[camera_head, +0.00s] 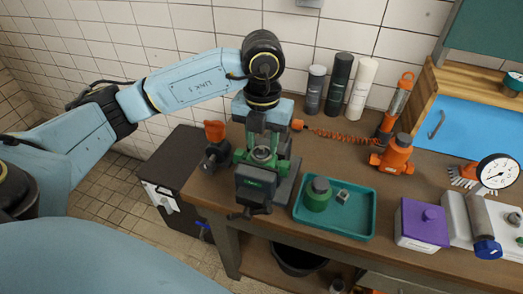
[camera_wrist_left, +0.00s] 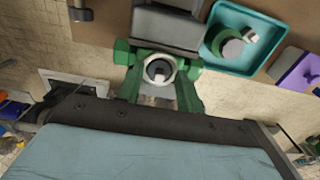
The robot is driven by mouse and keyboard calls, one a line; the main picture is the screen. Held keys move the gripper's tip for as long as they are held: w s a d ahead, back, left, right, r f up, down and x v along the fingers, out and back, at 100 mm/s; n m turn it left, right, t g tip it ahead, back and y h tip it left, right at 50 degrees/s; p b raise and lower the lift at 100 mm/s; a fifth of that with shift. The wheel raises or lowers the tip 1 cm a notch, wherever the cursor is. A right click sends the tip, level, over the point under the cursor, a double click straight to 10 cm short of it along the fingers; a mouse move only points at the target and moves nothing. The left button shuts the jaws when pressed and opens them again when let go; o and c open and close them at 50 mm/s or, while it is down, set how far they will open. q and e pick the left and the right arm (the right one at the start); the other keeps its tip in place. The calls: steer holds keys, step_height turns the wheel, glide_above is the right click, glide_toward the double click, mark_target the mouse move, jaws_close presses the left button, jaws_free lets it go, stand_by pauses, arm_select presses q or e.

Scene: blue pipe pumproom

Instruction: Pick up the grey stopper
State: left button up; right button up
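My left gripper (camera_head: 263,154) hangs over the dark bench vise (camera_head: 256,185) at the table's front left. Its green fingers stand apart, one each side of a round grey piece with a pale rim (camera_wrist_left: 160,71), which looks like the grey stopper. The piece also shows in the head view (camera_head: 262,153). I cannot tell whether the fingers touch it; its lower part is hidden. A green jar with a grey top (camera_head: 318,194) stands in the teal tray (camera_head: 335,228), beside a small metal nut (camera_head: 343,196). My right gripper is not in view.
A purple box (camera_head: 421,224) and a pressure gauge (camera_head: 497,172) stand to the right. Several cylinders, including a white one (camera_head: 361,88), line the back wall. An orange tool (camera_head: 393,155) with a coiled cord stands behind the tray. A dark cabinet (camera_head: 172,165) is left of the table.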

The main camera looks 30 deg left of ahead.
arm_select(q)
steer(key=shift+c, duration=0.3)
jaws_close()
